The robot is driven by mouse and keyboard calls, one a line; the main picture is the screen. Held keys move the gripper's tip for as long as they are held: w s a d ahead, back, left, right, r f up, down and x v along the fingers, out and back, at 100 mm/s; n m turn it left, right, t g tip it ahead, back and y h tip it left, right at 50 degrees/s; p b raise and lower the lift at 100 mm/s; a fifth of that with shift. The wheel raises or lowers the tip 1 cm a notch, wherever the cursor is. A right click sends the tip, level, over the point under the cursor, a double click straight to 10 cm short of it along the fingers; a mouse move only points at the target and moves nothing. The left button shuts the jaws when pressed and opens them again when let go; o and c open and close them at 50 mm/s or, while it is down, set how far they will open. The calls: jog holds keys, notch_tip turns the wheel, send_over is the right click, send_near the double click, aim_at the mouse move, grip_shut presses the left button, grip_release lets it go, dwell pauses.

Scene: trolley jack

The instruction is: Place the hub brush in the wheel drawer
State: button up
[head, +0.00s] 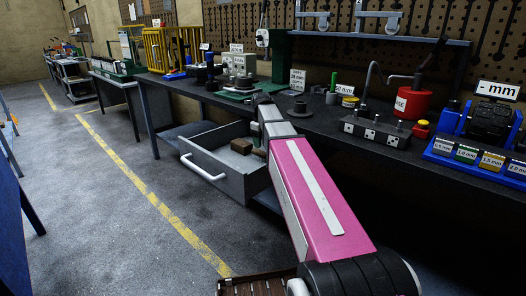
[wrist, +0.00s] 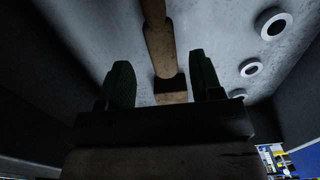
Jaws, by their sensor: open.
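The wheel drawer (head: 214,175) is pulled out from under the bench, with a white handle on its front. In the wrist view its grey floor (wrist: 90,30) fills the background. A brown hub brush with a round handle (wrist: 158,40) appears to lie on that floor. A brown piece also shows in the drawer in the head view (head: 241,146). My gripper (wrist: 163,85) is open, its two dark green fingers on either side of the brush's lower end, with gaps visible. Whether the brush is clear of the fingers in depth I cannot tell. My arm hides the gripper in the head view.
Several pale rings, one of them at the right (wrist: 272,24), lie on the drawer floor. The drawer's side walls are close on both sides. The bench top (head: 330,118) above holds a red container (head: 411,102) and a blue labelled rack (head: 470,160).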

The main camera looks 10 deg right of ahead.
aim_at(262, 153)
jog(key=shift+w+r, duration=0.1)
jog(key=shift+r, duration=2.55)
